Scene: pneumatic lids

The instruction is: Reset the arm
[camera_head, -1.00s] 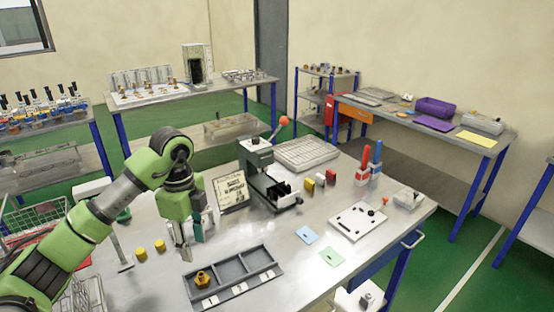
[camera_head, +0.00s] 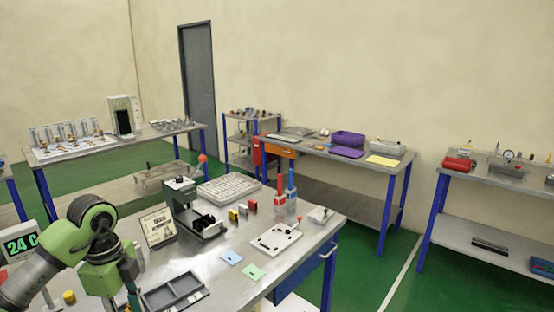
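My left arm comes in from the lower left, with green joints and a grey link. Its gripper (camera_head: 122,301) points down at the bottom edge of the view, over the near left part of the metal workbench (camera_head: 215,267). The fingertips are largely cut off, so I cannot tell whether it is open or shut, or holding anything. A yellow cylinder (camera_head: 69,297) shows left of the gripper. My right arm and gripper are not in view.
On the bench are a green press (camera_head: 190,210) with a red-knobbed lever, a framed sign (camera_head: 158,226), a white plate (camera_head: 275,239), blue and green cards, and red and blue bottles. Other tables line the walls.

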